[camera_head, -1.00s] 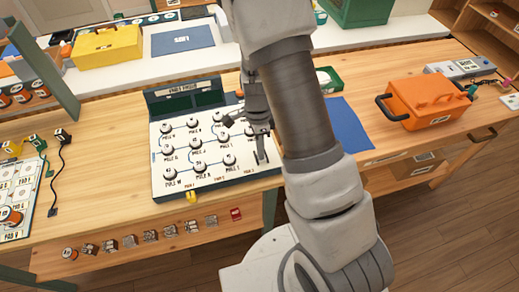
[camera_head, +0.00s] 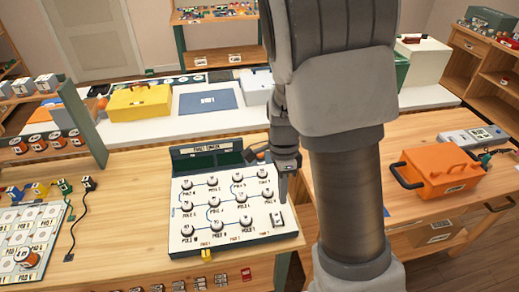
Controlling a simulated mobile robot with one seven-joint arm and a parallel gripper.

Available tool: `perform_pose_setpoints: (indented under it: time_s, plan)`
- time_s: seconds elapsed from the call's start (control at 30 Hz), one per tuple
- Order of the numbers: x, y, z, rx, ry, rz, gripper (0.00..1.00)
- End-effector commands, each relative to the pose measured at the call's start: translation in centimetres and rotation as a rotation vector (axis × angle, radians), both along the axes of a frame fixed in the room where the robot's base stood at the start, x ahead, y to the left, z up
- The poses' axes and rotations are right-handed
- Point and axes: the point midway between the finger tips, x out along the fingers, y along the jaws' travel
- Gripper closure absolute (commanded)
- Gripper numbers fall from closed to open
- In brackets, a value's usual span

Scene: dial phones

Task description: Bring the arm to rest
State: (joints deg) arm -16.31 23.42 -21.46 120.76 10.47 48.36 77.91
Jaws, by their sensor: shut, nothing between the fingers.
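My gripper (camera_head: 284,185) hangs at the right edge of the white dial panel (camera_head: 188,256), with its fingers pointing down, shut and empty. It appears to be above the panel's right side, apart from the round black knobs. The panel has several knobs joined by blue lines and a dark display (camera_head: 207,159) along its back. My arm crosses the view to the right of the panel and hides part of the table behind it.
A white board with cables (camera_head: 88,186) lies at the left. A yellow box (camera_head: 141,101) and blue mat (camera_head: 208,101) rest on the white counter behind.

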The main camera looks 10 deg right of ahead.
Motion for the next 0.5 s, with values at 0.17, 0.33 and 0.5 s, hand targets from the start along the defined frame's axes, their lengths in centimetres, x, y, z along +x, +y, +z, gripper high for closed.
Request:
perform_pose_setpoints:
  time_s: [0.17, 0.33, 0.5]
  plan:
    - [0.0, 0.0, 0.3, 0.005, -0.005, 0.009, 1.0]
    - [-0.4, 0.5, 2.9, 0.052, -0.061, 0.125, 1.0]
    - [-1.7, 1.1, 7.4, 0.108, -0.17, 0.362, 1.0]
